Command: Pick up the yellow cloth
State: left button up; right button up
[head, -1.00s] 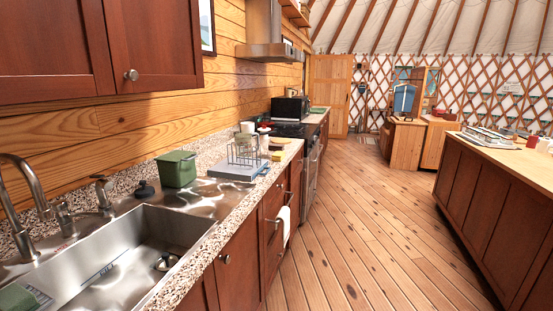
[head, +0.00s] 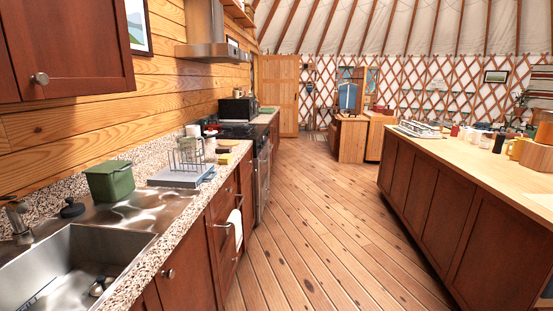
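A small yellow item (head: 225,158) lies on the counter just right of the dish rack; it is too small to tell whether it is a cloth or a sponge. A white towel (head: 235,226) hangs from a handle on the cabinet front below the counter. Neither of my grippers is in view.
The counter (head: 178,243) with the steel sink (head: 60,268), a green bin (head: 109,181) and a dish rack (head: 187,160) runs along the left. A wooden island (head: 470,167) with mugs and several small items stands on the right. The plank floor (head: 300,220) between them is clear.

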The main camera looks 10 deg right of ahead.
aim_at(226, 158)
jog(key=i+l, duration=0.95)
jog(key=i, duration=0.3)
jog(key=i+l, duration=0.5)
jog(key=i+l+z, duration=0.05)
jog(key=i, duration=0.05)
